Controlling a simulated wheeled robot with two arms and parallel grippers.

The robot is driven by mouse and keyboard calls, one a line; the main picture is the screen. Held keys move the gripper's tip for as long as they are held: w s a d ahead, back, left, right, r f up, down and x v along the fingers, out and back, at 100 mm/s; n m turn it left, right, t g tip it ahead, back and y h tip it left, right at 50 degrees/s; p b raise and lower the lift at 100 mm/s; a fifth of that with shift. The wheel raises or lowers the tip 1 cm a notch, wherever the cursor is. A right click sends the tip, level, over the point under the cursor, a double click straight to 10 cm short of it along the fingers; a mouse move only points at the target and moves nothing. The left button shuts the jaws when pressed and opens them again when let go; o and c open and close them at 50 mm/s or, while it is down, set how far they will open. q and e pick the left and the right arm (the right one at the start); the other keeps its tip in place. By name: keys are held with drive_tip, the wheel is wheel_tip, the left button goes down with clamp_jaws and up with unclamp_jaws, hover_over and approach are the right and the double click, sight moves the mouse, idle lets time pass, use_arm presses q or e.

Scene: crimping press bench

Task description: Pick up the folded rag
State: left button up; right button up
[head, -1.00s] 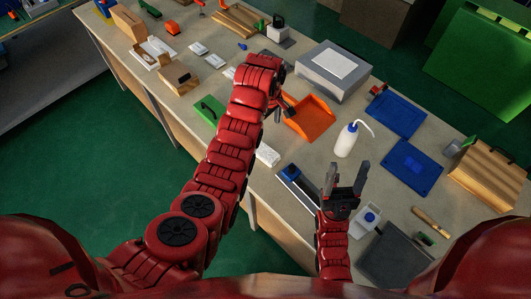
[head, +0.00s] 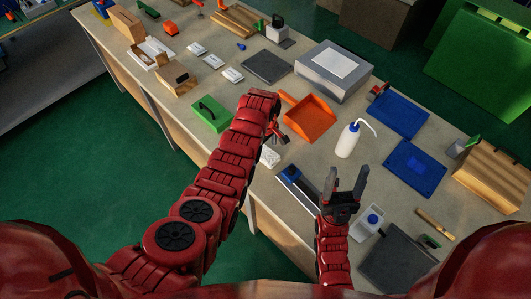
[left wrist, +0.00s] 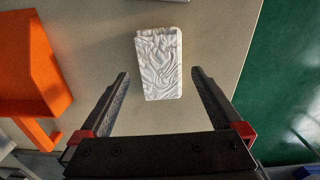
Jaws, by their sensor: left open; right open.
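The folded rag (left wrist: 159,64) is a white, wrinkled rectangular pad lying flat on the bench. In the left wrist view it sits between and just beyond the two fingertips. In the head view the rag (head: 269,157) is partly hidden by my left arm. My left gripper (left wrist: 160,80) is open and empty, apart from the rag; in the head view the gripper (head: 277,133) is partly hidden behind my own wrist. My right gripper (head: 345,180) is open and empty, pointing up over the bench's front part.
An orange dustpan (head: 309,119) lies beside the rag and also shows in the left wrist view (left wrist: 30,75). A white squeeze bottle (head: 348,139), blue trays (head: 399,115), a green box (head: 211,114) and a dark pad (head: 267,66) are around. The bench's front edge is close to the rag.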

sight(265, 155)
use_arm(q)
drive_tip(key=shift+f, duration=1.45)
drive_tip(key=c, duration=1.3)
